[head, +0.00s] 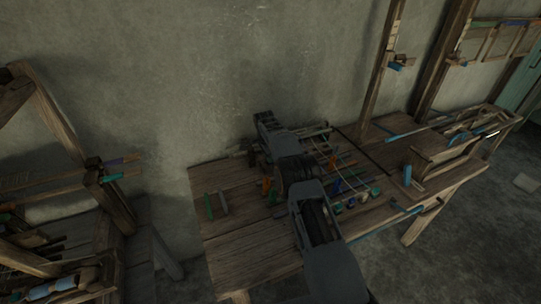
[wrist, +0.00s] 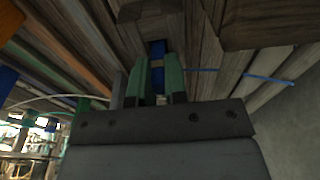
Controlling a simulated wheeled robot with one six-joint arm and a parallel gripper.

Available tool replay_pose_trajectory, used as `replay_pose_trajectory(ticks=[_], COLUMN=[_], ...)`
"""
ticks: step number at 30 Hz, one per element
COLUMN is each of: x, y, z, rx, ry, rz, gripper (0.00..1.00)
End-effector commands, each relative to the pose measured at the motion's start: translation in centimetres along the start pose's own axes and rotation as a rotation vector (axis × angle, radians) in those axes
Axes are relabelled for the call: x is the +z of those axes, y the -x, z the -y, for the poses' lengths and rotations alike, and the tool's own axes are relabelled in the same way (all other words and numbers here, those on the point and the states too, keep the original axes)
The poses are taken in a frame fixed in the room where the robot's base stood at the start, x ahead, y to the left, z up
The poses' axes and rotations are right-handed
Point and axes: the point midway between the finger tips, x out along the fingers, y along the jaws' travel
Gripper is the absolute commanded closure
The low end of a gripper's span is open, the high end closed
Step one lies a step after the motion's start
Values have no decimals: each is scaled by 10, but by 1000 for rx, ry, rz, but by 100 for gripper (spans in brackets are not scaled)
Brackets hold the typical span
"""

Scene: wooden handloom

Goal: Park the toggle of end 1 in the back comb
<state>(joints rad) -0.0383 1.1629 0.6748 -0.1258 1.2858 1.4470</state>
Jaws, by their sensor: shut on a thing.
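My gripper (wrist: 158,78) shows in the wrist view with its two green fingers close together. It is shut on a small blue toggle (wrist: 157,50), which shows between the fingertips. A blue cord (wrist: 235,74) runs from near the fingertips to the right. Wooden bars and a block (wrist: 145,10) lie just beyond the fingertips; I cannot tell which part is the back comb, or whether the toggle touches it. In the head view my arm reaches over the workbench (head: 240,258) to its wall side and hides the toggle and fingertips.
In the head view several coloured pegs and pale cords (head: 345,180) lie right of my arm. A green block (head: 209,206) stands at the bench's left. A wooden box (head: 440,155) stands at the right. Wooden loom frames (head: 50,115) stand at the left. The bench's front left is clear.

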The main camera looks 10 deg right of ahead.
Motion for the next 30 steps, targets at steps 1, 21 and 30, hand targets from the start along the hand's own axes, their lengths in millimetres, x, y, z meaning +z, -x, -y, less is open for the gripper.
replay_pose_trajectory(ticks=[1, 21, 30], x=[0, 1, 1], y=[-4, -5, -1], z=[0, 0, 0], rx=[0, 0, -2], ry=[0, 0, 0], rz=[0, 0, 0], gripper=[100, 57, 57])
